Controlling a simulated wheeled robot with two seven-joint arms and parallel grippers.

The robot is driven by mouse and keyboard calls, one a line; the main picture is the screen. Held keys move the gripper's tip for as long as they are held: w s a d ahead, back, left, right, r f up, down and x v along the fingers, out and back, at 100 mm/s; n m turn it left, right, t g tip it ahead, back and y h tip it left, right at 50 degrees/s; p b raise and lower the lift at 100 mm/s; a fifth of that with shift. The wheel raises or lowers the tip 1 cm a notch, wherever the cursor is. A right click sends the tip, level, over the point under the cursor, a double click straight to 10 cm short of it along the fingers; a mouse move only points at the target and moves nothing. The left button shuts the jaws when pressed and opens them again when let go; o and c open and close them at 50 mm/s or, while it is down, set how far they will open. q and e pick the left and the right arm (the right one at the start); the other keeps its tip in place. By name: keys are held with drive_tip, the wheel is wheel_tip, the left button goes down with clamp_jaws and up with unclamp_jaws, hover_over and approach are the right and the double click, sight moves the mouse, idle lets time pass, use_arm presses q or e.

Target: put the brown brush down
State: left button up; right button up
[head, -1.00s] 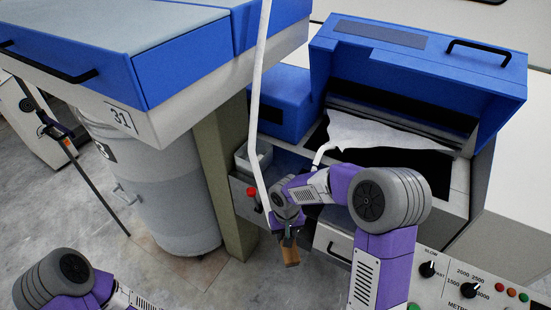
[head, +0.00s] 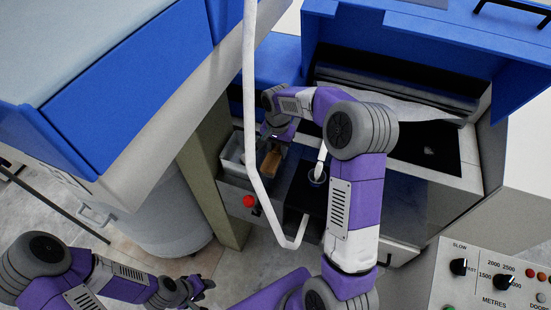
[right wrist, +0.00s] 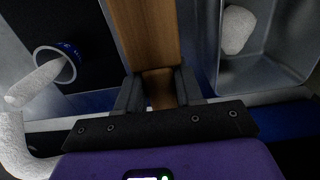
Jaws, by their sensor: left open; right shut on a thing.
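The brown brush (head: 271,163) is held in my right gripper (head: 275,145), over the grey ledge of the machine and just right of a small open bin. In the right wrist view the brush's brown wooden body (right wrist: 146,35) runs up from between the two dark fingers of the right gripper (right wrist: 159,92), which are shut on it. I cannot tell whether the brush touches the ledge. My left gripper (head: 198,287) is open and empty, low in the head view above the floor. The brush's far end is out of the right wrist view.
The grey bin (head: 233,172) holds a white lump (right wrist: 238,29). A blue-rimmed ring (right wrist: 58,64) with a white strand through it is on the brush's other side, on a black surface. A red button (head: 249,201) is on the ledge's front. A white pipe (head: 250,90) hangs in front.

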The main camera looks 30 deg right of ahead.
sight(277, 147)
drive_tip(key=shift+w+f+b, duration=0.1)
drive_tip(key=shift+f+b, duration=0.35)
drive_tip(key=shift+f, duration=2.3)
drive_tip(key=shift+f, duration=0.1)
drive_tip(key=o, duration=1)
drive_tip(key=shift+f, duration=0.1)
drive_tip(key=shift+r, duration=0.2)
wheel_tip(277, 147, up, 12)
drive_tip(key=shift+p, duration=1.1)
